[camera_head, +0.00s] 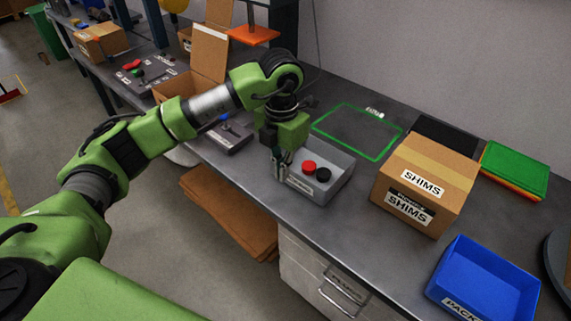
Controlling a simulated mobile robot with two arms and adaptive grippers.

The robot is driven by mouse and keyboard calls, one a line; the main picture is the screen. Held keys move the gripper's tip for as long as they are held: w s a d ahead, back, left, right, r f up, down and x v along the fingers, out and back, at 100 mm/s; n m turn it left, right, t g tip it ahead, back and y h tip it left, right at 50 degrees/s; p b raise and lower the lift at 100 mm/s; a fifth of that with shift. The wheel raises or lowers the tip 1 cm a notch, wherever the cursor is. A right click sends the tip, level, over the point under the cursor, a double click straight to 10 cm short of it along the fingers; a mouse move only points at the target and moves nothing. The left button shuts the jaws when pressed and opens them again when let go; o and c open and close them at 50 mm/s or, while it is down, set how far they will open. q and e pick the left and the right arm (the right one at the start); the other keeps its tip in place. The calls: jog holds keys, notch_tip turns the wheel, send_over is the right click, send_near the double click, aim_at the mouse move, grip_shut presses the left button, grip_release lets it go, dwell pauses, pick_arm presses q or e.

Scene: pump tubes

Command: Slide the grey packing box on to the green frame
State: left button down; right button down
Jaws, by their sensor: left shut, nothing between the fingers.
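The grey packing box (335,187) is an open tray with a red and a black round piece inside and a label on its front. It sits on the grey table near the front edge. The green frame (393,144) is a flat green outline on the table, behind the box and towards the wall, and its inside is bare. My left gripper (281,172) points down at the left end of the box, its fingers shut with nothing between them. I cannot tell whether the fingers touch the box wall. My right gripper is not in view.
A cardboard SHIMS box (428,180) stands right of the grey box. A blue bin (484,280) is at the front right, green trays (516,168) at the back right. A small joystick unit (228,135) is left of the gripper. The table between box and frame looks clear.

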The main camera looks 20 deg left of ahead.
pick_arm(q)
notch_tip(320, 180, down, 7)
jog(key=shift+w+f+p, duration=0.1)
jog(key=shift+f+p, duration=0.05)
jog(key=shift+p, duration=0.55)
jog(key=shift+w+d+p, duration=0.15)
jog(key=shift+w+d, duration=0.05)
jog(key=shift+w, duration=0.3)
jog(key=shift+w+d+p, duration=0.15)
jog(key=shift+w+d, duration=0.05)
jog(key=shift+w, duration=0.3)
jog(key=shift+w+d, duration=0.25)
jog(key=shift+w, duration=0.6)
